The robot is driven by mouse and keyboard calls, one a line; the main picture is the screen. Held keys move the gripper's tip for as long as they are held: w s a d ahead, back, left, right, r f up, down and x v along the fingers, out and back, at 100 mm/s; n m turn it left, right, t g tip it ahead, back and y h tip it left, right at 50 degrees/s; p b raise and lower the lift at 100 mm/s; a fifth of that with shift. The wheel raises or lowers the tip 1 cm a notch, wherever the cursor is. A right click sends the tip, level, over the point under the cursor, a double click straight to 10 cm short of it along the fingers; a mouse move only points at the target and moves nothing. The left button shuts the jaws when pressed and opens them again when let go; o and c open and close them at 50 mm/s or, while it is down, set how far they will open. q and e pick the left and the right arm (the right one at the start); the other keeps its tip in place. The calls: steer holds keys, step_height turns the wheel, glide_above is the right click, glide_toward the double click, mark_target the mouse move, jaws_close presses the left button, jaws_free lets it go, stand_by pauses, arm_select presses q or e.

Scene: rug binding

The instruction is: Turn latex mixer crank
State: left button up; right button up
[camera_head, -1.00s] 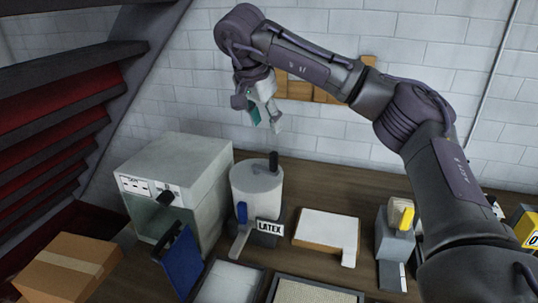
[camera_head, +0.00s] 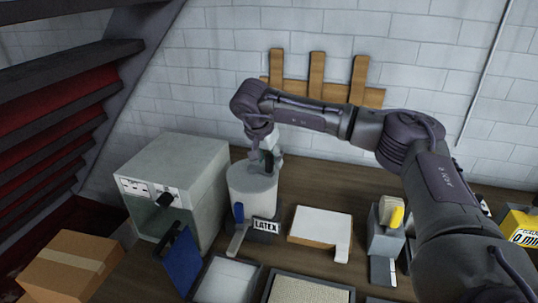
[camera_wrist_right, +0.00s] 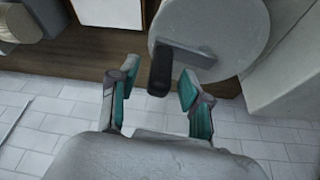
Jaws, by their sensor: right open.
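The latex mixer (camera_head: 252,190) is a pale upright cylinder with a LATEX label (camera_head: 266,225) at its foot, left of centre on the bench. Its lid (camera_wrist_right: 228,28) fills the upper right of the right wrist view, with a metal crank arm (camera_wrist_right: 195,57) and an upright black crank handle (camera_wrist_right: 160,72). My right gripper (camera_head: 267,157) is at the mixer's top. In the wrist view its teal-padded fingers (camera_wrist_right: 155,84) are open, one on each side of the handle, with gaps visible. My left gripper is not in view.
A grey oven-like box (camera_head: 180,185) with a blue flap (camera_head: 182,262) stands close left of the mixer. A blue lever (camera_head: 239,212) is on the mixer's front. A white block (camera_head: 320,225), trays (camera_head: 228,282) and a yellow-topped device (camera_head: 387,235) lie around. A brick wall is behind.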

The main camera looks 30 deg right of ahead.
steer(key=shift+d+f, duration=0.1)
steer(key=shift+f, duration=0.2)
jaws_close()
steer(key=m, duration=0.1)
steer(key=a+m+g, duration=0.1)
steer(key=m, duration=0.1)
steer(key=a+m, duration=0.1)
steer(key=shift+s+h, duration=0.25)
steer(key=shift+h, duration=0.15)
steer(key=shift+w+a+r+m+g, duration=0.1)
steer(key=shift+a+m+g, duration=0.3)
steer(key=shift+m, duration=0.5)
steer(key=shift+s+a+f+m+g, duration=0.1)
steer(key=shift+a+m+g, duration=0.3)
steer(key=shift+m, duration=0.5)
steer(key=shift+w+a+r+m+g, duration=0.1)
steer(key=shift+a+m+g, duration=0.3)
steer(key=shift+m, duration=0.5)
